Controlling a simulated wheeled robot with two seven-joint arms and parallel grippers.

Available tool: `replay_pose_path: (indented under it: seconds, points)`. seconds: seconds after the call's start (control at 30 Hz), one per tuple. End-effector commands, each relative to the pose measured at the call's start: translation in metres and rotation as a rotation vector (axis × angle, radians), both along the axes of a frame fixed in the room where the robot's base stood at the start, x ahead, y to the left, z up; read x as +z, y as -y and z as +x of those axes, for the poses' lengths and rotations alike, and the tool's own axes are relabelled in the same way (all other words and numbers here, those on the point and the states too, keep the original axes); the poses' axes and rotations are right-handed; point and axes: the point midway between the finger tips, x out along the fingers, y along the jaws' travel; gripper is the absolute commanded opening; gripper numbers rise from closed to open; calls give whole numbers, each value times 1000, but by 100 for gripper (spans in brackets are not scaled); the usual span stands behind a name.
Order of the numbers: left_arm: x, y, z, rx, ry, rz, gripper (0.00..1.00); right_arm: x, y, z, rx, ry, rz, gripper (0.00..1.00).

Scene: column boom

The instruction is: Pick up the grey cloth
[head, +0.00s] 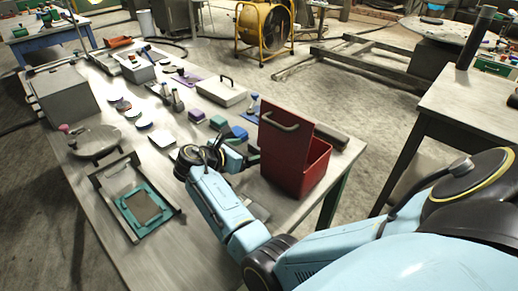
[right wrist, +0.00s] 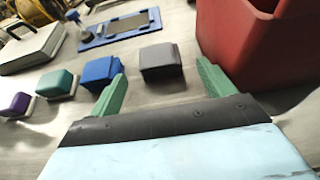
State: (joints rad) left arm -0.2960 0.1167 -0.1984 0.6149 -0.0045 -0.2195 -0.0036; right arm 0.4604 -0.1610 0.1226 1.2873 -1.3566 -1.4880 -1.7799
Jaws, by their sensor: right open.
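The grey cloth (right wrist: 162,61) shows in the right wrist view as a small, folded, block-like pad on the grey table. My right gripper (right wrist: 160,90) is open and empty, its two green fingers apart. The grey cloth lies just ahead of the fingertips, in line with the gap between them. In the head view my right gripper (head: 248,156) is low over the table, left of the red box. I cannot make out the grey cloth in that view, where the gripper seems to cover it. My left gripper is not in view.
A blue pad (right wrist: 113,72), a green pad (right wrist: 57,84) and a purple pad (right wrist: 15,104) stand in a row left of the grey cloth. The open red box (right wrist: 245,45) is close on its right. A blue board (right wrist: 90,44) lies behind.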

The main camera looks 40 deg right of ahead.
Motion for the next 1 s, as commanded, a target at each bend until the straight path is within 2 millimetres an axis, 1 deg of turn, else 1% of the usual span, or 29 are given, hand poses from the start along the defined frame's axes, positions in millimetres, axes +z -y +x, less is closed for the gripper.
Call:
replay_pose_path:
  seconds: [0.03, 0.1, 0.2, 0.3, 0.43, 0.47, 0.8, 0.83, 1.0]
  points:
    - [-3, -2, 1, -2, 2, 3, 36, -4, 9, 0, -3, -1, -2, 82]
    - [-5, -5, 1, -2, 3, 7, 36, -9, 19, 1, -2, 0, -2, 82]
    - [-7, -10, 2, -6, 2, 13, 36, -14, 31, 3, -1, 0, -1, 82]
    - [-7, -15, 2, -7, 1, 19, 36, -14, 34, 3, 0, 0, 0, 82]
    - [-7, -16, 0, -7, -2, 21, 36, -14, 34, 3, 0, 0, 0, 82]
    - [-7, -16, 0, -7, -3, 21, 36, -14, 34, 3, 0, 0, 0, 80]
    - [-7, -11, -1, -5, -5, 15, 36, -14, 34, 3, 0, 0, 0, 36]
    - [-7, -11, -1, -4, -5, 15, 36, -14, 34, 3, 0, 0, 0, 34]
    - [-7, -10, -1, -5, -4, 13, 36, -14, 34, 3, 0, 0, 0, 34]
